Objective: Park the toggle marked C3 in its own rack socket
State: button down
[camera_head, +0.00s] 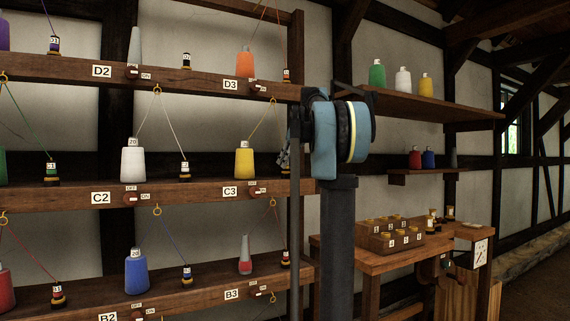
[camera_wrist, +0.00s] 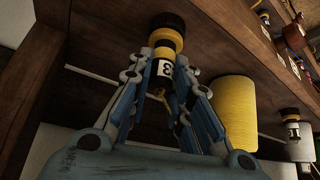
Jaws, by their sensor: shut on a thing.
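My gripper (camera_wrist: 165,85) is shut on a small toggle (camera_wrist: 164,68) with a white label, of which one character, like a 3, can be read. The wrist view looks upside down. The toggle's black and yellow end (camera_wrist: 167,35) lies against the wooden shelf in that view; I cannot tell whether it is seated in a socket. In the head view my gripper (camera_head: 284,158) shows only partly, to the right of the yellow spool (camera_head: 244,160), above the C3 plate (camera_head: 232,191). The toggle and its socket are hidden there behind my arm.
The yellow spool (camera_wrist: 238,112) stands close beside my gripper. Another toggle (camera_wrist: 293,131) stands beyond it. A yellow thread runs from a hook (camera_head: 273,101) above. Shelves above and below hold several spools. A bench (camera_head: 370,262) with a wooden box stands at right.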

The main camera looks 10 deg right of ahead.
jog(key=shift+f, duration=0.2)
jog(key=c, duration=1.8)
grip_release()
jog(key=shift+o, duration=0.2)
jog(key=v, duration=1.1)
jog(key=s+a+f+m+g+h, duration=0.1)
jog(key=s+f+m, duration=0.1)
jog(key=s+f, duration=1.1)
jog(key=s+a+f+m+g+h, duration=0.1)
jog(key=s+f+m, duration=0.2)
jog(key=s+f, duration=1)
jog(key=s+a+f+m+h, duration=0.2)
jog(key=s+f, duration=1.1)
jog(key=f, duration=1.9)
jog(key=shift+s+m+g, duration=0.3)
jog(key=shift+m+g, duration=0.1)
